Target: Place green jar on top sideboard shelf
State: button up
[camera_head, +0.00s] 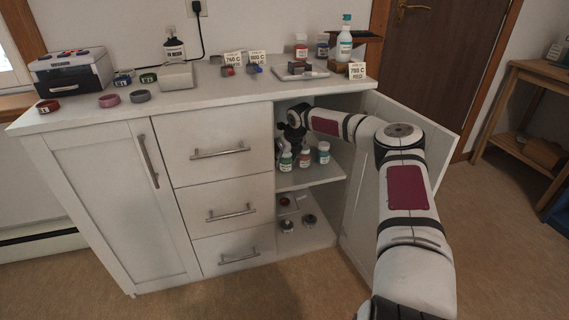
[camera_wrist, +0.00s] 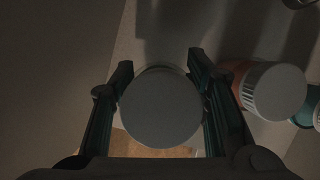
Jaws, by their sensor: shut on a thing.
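The green jar (camera_head: 286,161) is on the upper shelf (camera_head: 300,181) inside the open right compartment of the white sideboard, at the left of a small row of jars. My gripper (camera_head: 290,145) is above it and reaches down from the arm. In the wrist view its fingers are shut on either side of the jar's round grey lid (camera_wrist: 160,107). The lid hides the jar's body there. I cannot tell whether the jar touches the shelf.
A pinkish jar (camera_head: 305,159) and a teal-labelled jar (camera_head: 323,153) stand just right of it. The lower shelf holds small round items (camera_head: 309,220). The open cabinet door (camera_head: 372,200) is right of the opening. Items, including a bottle (camera_head: 344,44), crowd the sideboard top.

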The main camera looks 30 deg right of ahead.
jog(key=shift+f, duration=0.1)
jog(key=shift+f+b, duration=0.35)
jog(key=shift+f, duration=0.1)
jog(key=shift+f, duration=0.15)
jog(key=o, duration=1.3)
jog(key=shift+c, duration=0.2)
